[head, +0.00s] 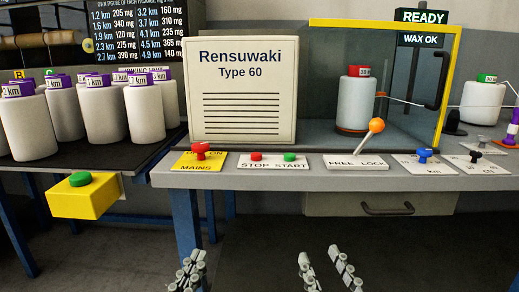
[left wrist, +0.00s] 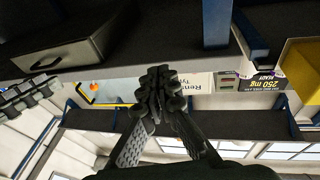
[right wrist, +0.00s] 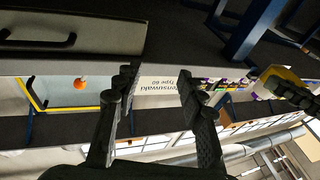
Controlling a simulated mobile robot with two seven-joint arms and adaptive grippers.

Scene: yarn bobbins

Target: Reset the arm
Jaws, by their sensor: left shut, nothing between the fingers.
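My left gripper (head: 190,271) is at the bottom of the head view, below and in front of the bench edge. Its fingertips meet in the left wrist view (left wrist: 160,92), with nothing between them. My right gripper (head: 327,268) is at the bottom, right of the middle, also below the bench edge. Its two fingers stand apart and empty, as the right wrist view (right wrist: 156,82) also shows. Neither gripper touches anything in view.
The Rensuwaki machine (head: 285,50) stands on the bench (head: 230,181) with switches and an orange-knobbed lever (head: 376,126). A yellow box with a green button (head: 80,200) juts out at left. Several white bobbins (head: 104,113) stand on the left table. A drawer (head: 345,204) hangs below the bench.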

